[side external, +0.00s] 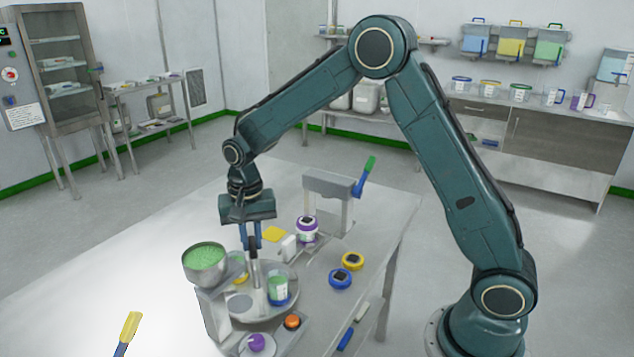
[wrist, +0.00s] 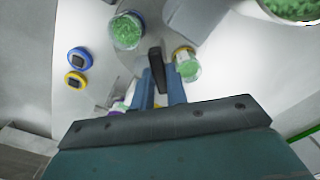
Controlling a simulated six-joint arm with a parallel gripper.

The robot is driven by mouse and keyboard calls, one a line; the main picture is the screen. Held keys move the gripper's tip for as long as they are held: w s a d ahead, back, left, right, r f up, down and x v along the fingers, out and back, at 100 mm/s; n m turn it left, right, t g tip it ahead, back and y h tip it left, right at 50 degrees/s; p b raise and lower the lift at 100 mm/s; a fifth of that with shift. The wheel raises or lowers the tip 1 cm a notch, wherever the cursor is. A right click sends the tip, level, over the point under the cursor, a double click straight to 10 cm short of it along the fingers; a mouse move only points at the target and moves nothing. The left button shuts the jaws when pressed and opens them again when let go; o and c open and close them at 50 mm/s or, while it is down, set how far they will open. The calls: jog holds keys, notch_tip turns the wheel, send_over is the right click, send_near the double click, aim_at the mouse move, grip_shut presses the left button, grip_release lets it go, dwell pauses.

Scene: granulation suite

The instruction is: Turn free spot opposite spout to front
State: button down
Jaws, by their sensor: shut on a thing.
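The round grey turntable (side external: 262,314) stands on the bench under the hopper (side external: 205,262), which is full of green granules. My gripper (side external: 252,245) is shut on the dark upright handle (side external: 255,272) at the turntable's middle; the handle also shows in the wrist view (wrist: 155,60). A blue-rimmed jar of green granules (side external: 278,288) stands on the turntable's right side. A yellow-rimmed jar (side external: 240,268) stands at the back left, partly hidden by the hopper. A bare round spot (side external: 238,303) shows at the front left. The spout's outlet is not clear.
A purple-lidded jar (side external: 306,232) stands behind the turntable, near a press with a green-and-blue lever (side external: 364,177). A yellow lid (side external: 352,261) and a blue lid (side external: 340,278) lie to the right. An orange button (side external: 292,321) and a purple knob (side external: 256,342) are in front.

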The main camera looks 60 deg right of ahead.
jog(key=shift+m, duration=9)
jog(key=c, duration=1.4)
grip_release()
